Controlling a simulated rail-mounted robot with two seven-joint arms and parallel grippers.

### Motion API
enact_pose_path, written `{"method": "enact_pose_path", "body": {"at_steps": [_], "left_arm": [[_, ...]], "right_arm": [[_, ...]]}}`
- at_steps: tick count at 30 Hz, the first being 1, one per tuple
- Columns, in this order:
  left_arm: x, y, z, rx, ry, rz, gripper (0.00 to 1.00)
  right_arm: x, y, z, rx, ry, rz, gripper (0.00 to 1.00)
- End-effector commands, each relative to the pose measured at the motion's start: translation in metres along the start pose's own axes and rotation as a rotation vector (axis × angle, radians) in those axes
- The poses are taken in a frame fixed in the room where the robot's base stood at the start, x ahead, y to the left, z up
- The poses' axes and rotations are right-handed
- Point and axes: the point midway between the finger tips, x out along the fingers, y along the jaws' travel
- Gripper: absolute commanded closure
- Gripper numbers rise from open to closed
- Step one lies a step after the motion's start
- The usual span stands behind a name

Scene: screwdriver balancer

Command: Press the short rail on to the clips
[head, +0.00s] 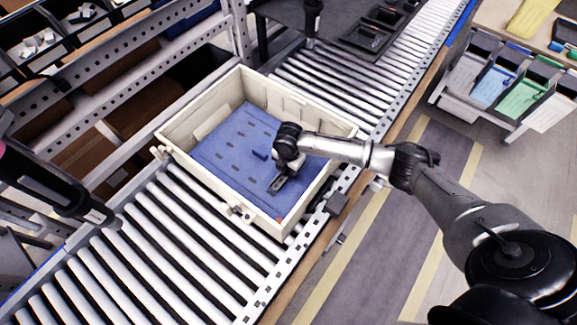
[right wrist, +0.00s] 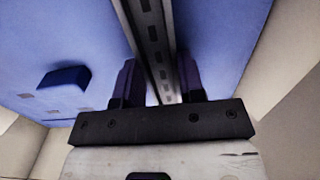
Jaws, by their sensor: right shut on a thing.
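A short grey slotted rail (head: 277,186) is at the right part of the blue panel inside the crate. My right gripper (head: 283,176) reaches down into the crate and is shut on the rail. In the right wrist view the rail (right wrist: 150,35) runs between the two dark fingers of my right gripper (right wrist: 157,85) and extends away over the panel (right wrist: 215,40). Whether the rail touches the panel or any clips cannot be told; the clips under it are hidden. My left gripper is not in view.
The cream crate (head: 187,158) stands on a roller conveyor (head: 160,230), its walls close around my right gripper. A dark blue block (head: 260,153) stands on the panel left of the gripper. Dark tools (head: 60,185) hang at left and top. Shelving is at left, bins at right.

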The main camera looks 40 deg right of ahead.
Motion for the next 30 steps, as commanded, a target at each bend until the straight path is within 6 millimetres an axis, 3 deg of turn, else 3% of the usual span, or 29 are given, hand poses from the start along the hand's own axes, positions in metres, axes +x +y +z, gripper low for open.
{"method": "enact_pose_path", "body": {"at_steps": [30], "left_arm": [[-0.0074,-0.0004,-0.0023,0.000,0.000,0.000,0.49]], "right_arm": [[-0.0008,0.0010,-0.0014,-0.002,0.003,0.002,0.92]]}}
